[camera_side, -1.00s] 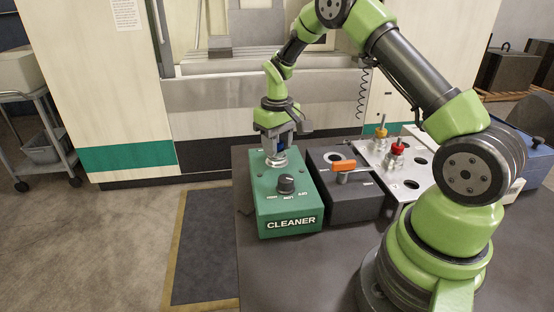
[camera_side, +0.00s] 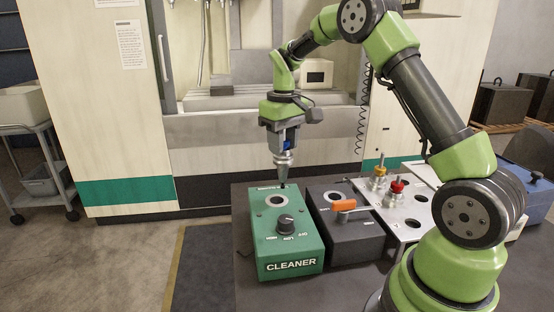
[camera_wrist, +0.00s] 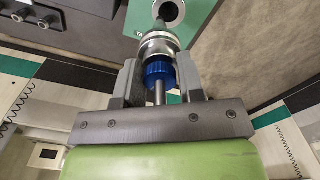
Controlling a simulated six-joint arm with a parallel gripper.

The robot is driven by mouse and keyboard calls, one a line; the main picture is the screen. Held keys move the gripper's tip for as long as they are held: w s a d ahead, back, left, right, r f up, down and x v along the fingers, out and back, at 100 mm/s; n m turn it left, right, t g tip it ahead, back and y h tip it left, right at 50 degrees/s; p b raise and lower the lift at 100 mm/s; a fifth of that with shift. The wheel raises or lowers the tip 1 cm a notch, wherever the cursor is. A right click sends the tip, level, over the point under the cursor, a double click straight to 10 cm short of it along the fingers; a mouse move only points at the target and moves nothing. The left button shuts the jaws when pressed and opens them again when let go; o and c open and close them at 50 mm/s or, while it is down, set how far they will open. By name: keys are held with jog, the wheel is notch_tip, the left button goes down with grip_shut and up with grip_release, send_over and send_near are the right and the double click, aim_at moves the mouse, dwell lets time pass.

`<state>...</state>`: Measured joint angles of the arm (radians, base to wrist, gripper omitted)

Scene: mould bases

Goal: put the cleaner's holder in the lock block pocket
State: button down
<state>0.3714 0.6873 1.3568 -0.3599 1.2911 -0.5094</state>
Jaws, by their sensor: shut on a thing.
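My gripper (camera_side: 284,146) is shut on a tool holder (camera_side: 284,160) with a blue ring and a silver tapered body. The holder hangs upright above the rear part of the green cleaner (camera_side: 287,250), clear of it. In the wrist view the holder (camera_wrist: 158,50) sits between the grey fingers of my gripper (camera_wrist: 160,82), its blue ring at the fingertips. The cleaner's round hole (camera_side: 276,201) is empty; it also shows in the wrist view (camera_wrist: 169,12). The dark lock block (camera_side: 349,238) stands right of the cleaner, with a round pocket (camera_side: 333,196) and an orange-handled lever (camera_side: 344,205).
A metal rack plate (camera_side: 408,212) right of the lock block bears a yellow-ringed holder (camera_side: 378,171) and a red-ringed holder (camera_side: 397,187), plus empty holes. The machine (camera_side: 260,125) stands behind the table.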

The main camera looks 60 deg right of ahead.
jog(key=s+d+r, duration=0.3)
jog(key=s+d, duration=0.5)
jog(key=s, duration=0.2)
notch_tip(320, 180, down, 12)
jog(key=shift+f, duration=0.25)
dwell(0.4)
jog(key=shift+d, duration=0.1)
jog(key=c, duration=0.7)
grip_release()
jog(key=shift+o, duration=0.2)
notch_tip(320, 180, up, 10)
